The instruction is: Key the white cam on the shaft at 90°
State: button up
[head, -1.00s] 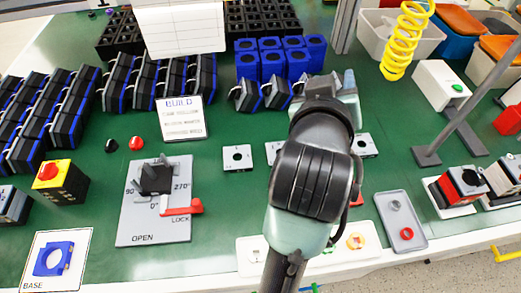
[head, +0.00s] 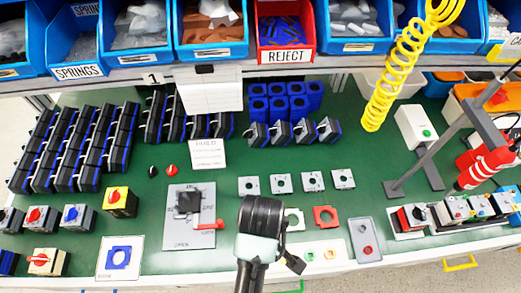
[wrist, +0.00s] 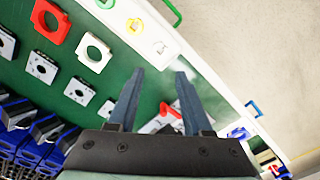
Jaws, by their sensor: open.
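The white cam (wrist: 160,47) appears as a small pale piece on the white strip in the wrist view; my arm hides it in the head view. The grey fixture plate (head: 178,232) lies left of my arm, marked OPEN. It carries a dark block (head: 187,202) and a red lock lever (head: 210,225); shaft detail is too small to tell. In the wrist view, the red lever (wrist: 168,110) shows between the fingers, the fixture partly hidden. My gripper (wrist: 155,72) is open and empty, above the bench; the head view hides its fingers.
Yellow coil and blue bins stand at the back.

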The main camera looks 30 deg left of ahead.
notch_tip(320, 180, down, 12)
grip_shut()
dwell(0.7)
